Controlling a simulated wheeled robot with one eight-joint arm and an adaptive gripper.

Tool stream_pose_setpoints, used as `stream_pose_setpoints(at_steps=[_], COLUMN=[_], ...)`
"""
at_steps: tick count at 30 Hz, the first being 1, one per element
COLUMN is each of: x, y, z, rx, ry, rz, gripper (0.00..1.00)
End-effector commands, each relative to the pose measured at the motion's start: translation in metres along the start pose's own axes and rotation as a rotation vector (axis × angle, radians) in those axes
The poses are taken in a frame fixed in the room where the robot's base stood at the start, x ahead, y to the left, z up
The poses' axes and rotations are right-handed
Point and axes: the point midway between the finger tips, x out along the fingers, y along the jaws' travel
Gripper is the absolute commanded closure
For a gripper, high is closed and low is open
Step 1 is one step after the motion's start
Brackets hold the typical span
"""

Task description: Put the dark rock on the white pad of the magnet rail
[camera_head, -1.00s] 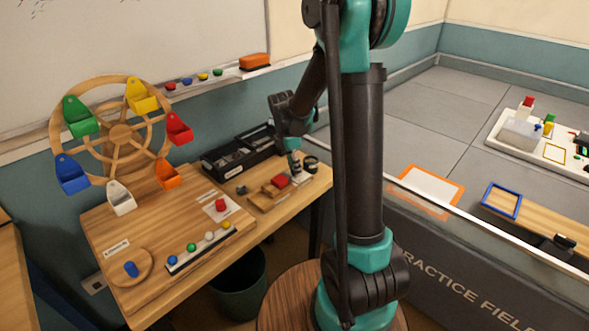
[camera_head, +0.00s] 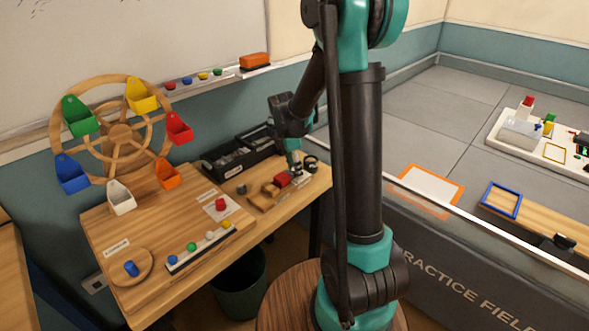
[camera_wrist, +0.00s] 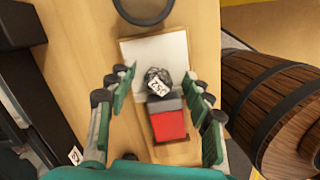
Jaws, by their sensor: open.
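The dark rock (camera_wrist: 158,83), with a white label on it, appears at the lower part of the white pad (camera_wrist: 140,55) in the wrist view. It is right by the grey end of the red magnet block (camera_wrist: 168,124); I cannot tell whether they touch. My gripper (camera_wrist: 161,95) is open, its teal fingers apart on both sides of the rock and the magnet. In the head view my gripper (camera_head: 295,168) is low over the rail (camera_head: 262,199), with the red block (camera_head: 282,180) beside it. The rock is hard to make out there.
A dark ring (camera_wrist: 146,8) lies just beyond the pad. A black compartment tray (camera_head: 238,155) stands behind the rail. A wooden barrel (camera_wrist: 275,110) is at the right in the wrist view. A cup wheel (camera_head: 121,135) stands at the table's left.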

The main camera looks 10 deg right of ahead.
Motion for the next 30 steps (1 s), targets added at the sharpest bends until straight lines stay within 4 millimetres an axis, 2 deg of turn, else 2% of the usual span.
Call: stream_pose_setpoints(at_steps=[5,15,19,23,26,30], x=[-0.024,-0.09,-0.107,-0.116,-0.116,-0.102], y=[0.0,-0.001,0.0,-0.001,-0.009,-0.043], z=[0.0,0.0,0.0,0.0,0.002,0.006], rx=[-0.002,0.0,-0.001,0.003,0.062,0.322], ry=[0.0,0.0,0.0,0.0,0.006,0.032], rz=[0.0,0.0,0.0,0.001,0.013,0.06], gripper=[0.49,0.49,0.49,0.49,0.49,0.49])
